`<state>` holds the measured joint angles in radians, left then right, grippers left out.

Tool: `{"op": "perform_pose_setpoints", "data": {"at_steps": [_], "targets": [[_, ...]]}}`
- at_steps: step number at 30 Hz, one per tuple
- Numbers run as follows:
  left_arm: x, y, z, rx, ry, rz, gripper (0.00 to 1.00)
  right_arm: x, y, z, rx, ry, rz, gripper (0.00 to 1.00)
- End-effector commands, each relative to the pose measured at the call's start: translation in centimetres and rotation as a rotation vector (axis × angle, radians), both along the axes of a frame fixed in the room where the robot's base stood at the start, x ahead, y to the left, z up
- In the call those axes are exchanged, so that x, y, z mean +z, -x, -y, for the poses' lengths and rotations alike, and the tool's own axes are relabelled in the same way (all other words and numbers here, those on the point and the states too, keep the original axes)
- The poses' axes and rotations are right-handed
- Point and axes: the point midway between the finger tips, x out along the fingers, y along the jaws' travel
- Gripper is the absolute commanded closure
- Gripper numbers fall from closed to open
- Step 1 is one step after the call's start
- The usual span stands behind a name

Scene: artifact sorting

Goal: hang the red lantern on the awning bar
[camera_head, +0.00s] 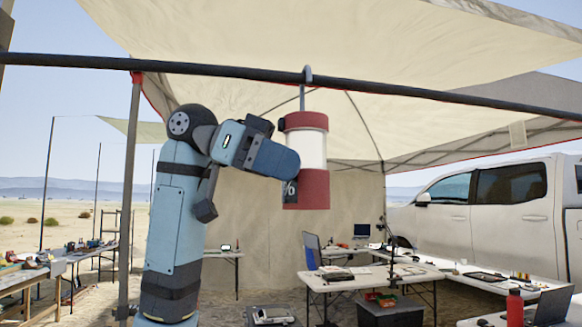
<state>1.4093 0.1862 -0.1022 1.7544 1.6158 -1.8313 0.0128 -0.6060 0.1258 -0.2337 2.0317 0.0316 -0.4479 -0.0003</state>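The red lantern (312,150), red at top and bottom with a white middle, is upright below the awning bar (220,72). Its grey hook (307,76) reaches up to the bar and its curved top shows over it. I cannot tell whether the bar bears its weight. My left arm comes up from below, and my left gripper (289,191) is at the lantern's lower left side. A dark finger lies against the lower red part, and the gripper looks shut on it; the other finger is hidden. My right gripper is out of view.
A cream awning spreads above and behind the bar. An awning post (130,190) stands left of my arm. White tables (345,284) with tools and laptops stand beyond, a red bottle (514,308) at the lower right. A white pickup (480,215) is at right.

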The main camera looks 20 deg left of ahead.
Motion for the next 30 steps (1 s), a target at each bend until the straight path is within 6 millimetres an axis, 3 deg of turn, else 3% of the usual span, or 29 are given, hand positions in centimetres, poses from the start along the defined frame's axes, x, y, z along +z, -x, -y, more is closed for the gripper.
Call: {"op": "perform_pose_setpoints", "data": {"at_steps": [11, 24, 30], "targets": [[0.3, 0.1, -0.7, 0.002, 0.0, 0.001, 0.07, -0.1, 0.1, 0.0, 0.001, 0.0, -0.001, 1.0], [3.8, 1.1, -9.1, 0.004, 0.0, 0.001, 0.07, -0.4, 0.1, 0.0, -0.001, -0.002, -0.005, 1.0], [4.9, 1.5, -11.8, 0.001, 0.0, 0.0, 0.07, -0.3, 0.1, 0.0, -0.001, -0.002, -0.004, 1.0]]}}
